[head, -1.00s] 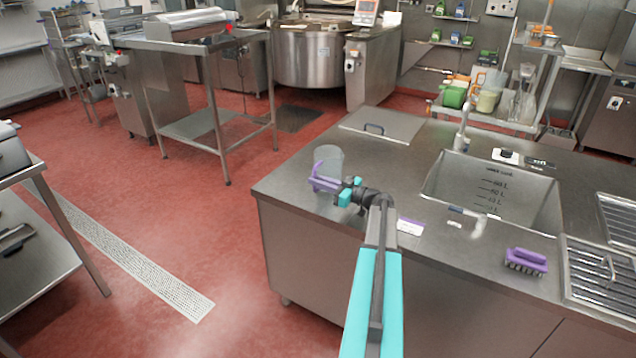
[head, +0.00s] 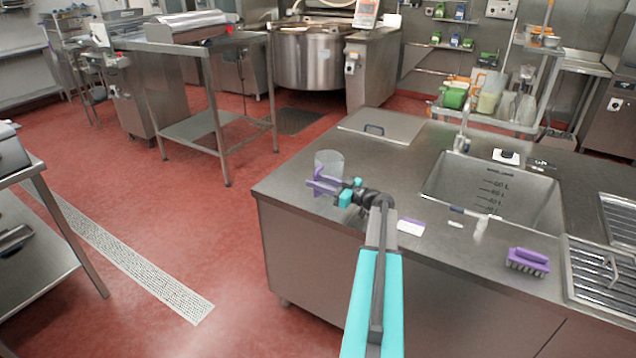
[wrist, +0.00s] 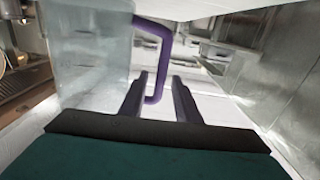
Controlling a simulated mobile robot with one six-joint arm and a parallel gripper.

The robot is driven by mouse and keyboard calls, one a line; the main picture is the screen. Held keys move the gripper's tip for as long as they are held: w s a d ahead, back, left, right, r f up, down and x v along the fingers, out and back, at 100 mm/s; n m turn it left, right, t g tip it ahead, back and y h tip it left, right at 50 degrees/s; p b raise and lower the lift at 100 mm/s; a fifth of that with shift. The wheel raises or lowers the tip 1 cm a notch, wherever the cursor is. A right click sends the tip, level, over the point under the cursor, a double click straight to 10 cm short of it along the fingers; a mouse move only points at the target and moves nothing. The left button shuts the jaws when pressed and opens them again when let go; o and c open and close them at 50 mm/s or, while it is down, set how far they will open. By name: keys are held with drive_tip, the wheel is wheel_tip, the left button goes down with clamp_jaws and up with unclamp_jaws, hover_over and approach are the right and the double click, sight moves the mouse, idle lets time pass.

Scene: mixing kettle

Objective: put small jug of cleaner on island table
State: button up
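The small jug (head: 329,161), clear with a purple handle (head: 322,183), stands upright at the left end of the steel island table (head: 290,187), close to its front left corner. Its base is partly hidden by the handle. My gripper (head: 341,190) is at the handle side of the jug. In the wrist view the jug body (wrist: 92,60) fills the left. The purple handle loop (wrist: 164,55) passes between the two dark fingers of my gripper (wrist: 160,85). The fingers stand apart, with a gap seen on each side of the handle.
The island has a sink (head: 490,195), a purple brush (head: 527,261), a small white and purple card (head: 411,227) and a flat lid with a handle (head: 380,126). Bare steel lies between jug and sink. A steel table (head: 190,45) and a large kettle (head: 305,60) stand behind.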

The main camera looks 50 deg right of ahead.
drive_tip(key=shift+a+p, duration=0.1)
drive_tip(key=shift+p, duration=0.6)
drive_tip(key=b+v, duration=0.3)
drive_tip(key=v, duration=0.9)
drive_tip(key=shift+r, duration=0.5)
idle(0.4)
